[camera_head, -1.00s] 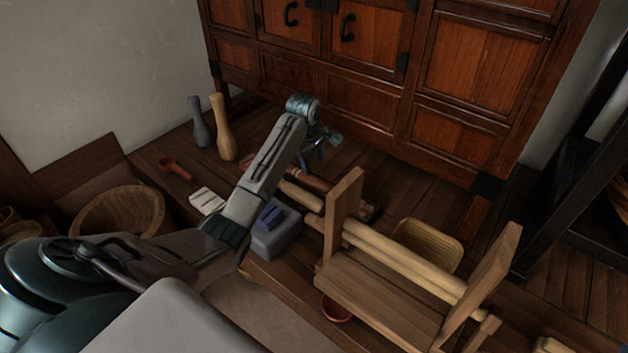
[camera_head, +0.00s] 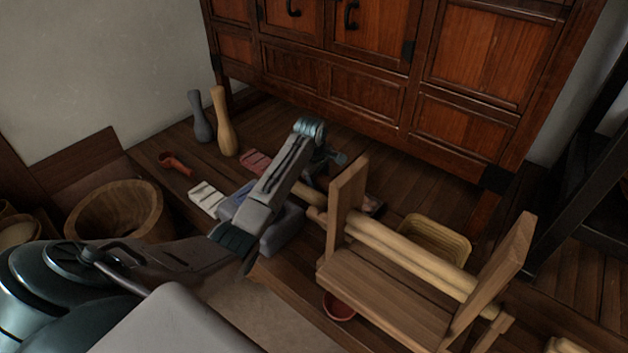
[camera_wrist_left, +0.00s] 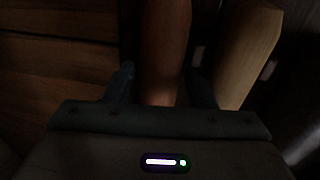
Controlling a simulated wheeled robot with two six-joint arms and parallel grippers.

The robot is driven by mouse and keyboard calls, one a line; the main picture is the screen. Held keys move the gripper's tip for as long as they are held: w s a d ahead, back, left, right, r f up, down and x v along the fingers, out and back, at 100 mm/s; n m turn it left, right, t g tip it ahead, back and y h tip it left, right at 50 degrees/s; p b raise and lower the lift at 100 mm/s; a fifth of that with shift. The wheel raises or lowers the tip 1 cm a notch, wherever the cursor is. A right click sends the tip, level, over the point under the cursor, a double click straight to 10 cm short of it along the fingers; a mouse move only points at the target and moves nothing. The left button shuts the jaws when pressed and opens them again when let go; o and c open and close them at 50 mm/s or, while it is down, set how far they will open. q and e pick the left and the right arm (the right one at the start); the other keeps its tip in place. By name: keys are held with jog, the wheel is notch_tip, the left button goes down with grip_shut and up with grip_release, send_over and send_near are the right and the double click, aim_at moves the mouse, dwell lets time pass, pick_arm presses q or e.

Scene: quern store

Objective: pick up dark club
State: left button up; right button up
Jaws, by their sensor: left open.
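The dark club (camera_wrist_left: 165,50) is a dark brown, rounded wooden piece in the left wrist view. It lies between the two fingers of my left gripper (camera_wrist_left: 163,84), which is open with a finger on either side of it. In the head view my left gripper (camera_head: 318,172) is low over the boards, left of the wooden rack, and my own arm hides most of the dark club. A paler club (camera_wrist_left: 245,50) lies just right of it in the wrist view; its pale end (camera_head: 306,193) shows in the head view. My right gripper is not in view.
A wooden rack (camera_head: 385,296) with pale rollers stands close on the right, a yellowish tray (camera_head: 459,245) behind it. A grey block (camera_head: 283,233) sits under my forearm. Grey (camera_head: 202,118) and tan (camera_head: 223,125) upright clubs stand back left. A cabinet (camera_head: 330,88) closes the back.

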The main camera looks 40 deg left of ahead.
pick_arm(q)
jog(key=shift+r, duration=0.15)
jog(key=shift+c, duration=0.4)
jog(key=c, duration=0.7)
jog(key=shift+c, duration=0.3)
jog(key=shift+r, duration=0.1)
